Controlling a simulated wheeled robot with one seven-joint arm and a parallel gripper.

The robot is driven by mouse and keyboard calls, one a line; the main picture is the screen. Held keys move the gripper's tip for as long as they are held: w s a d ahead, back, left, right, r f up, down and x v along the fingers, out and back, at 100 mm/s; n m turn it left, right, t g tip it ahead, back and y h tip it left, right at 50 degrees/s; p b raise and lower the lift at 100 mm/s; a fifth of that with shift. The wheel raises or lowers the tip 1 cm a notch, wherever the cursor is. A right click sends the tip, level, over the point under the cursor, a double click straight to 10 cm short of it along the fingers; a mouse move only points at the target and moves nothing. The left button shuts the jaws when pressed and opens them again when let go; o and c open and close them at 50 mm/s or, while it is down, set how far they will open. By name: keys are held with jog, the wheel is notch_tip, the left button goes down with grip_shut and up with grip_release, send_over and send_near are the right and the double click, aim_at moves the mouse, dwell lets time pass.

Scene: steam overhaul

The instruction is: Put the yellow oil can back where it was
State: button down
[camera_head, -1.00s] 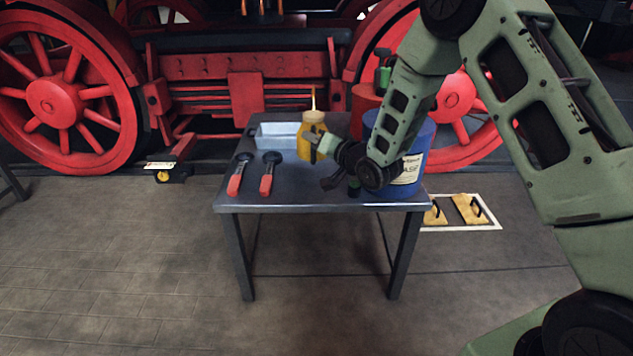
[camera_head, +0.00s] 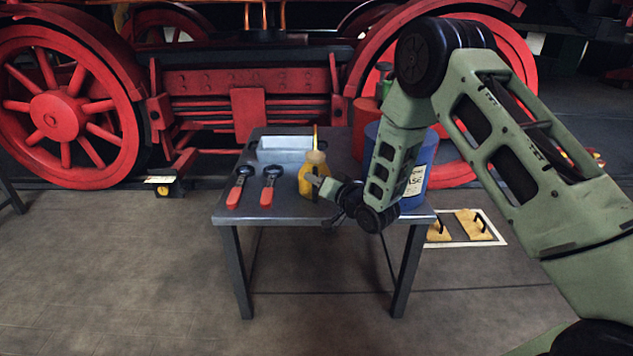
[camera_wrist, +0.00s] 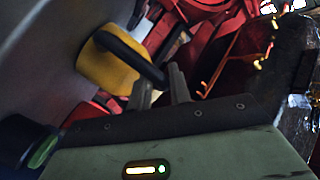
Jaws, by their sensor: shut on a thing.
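The yellow oil can (camera_head: 306,181) has a pale top and a thin upright spout. It is over the middle of the grey metal table (camera_head: 268,216), slightly tilted. I cannot tell whether its base touches the tabletop. My gripper (camera_head: 316,184) reaches it from the right and is shut on it. In the wrist view, the yellow body (camera_wrist: 103,68) has a black handle, whose end lies between my fingers (camera_wrist: 163,88). Part of the can is hidden behind the fingers in the head view.
Two red-handled tools (camera_head: 237,190) (camera_head: 269,189) lie left of the can. A pale tray (camera_head: 285,156) is behind it. A blue drum (camera_head: 417,182) stands at the right, partly behind my arm. A red container (camera_head: 364,120) is beyond.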

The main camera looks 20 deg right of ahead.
jog(key=c, duration=1.3)
grip_release()
jog(key=shift+f, duration=0.1)
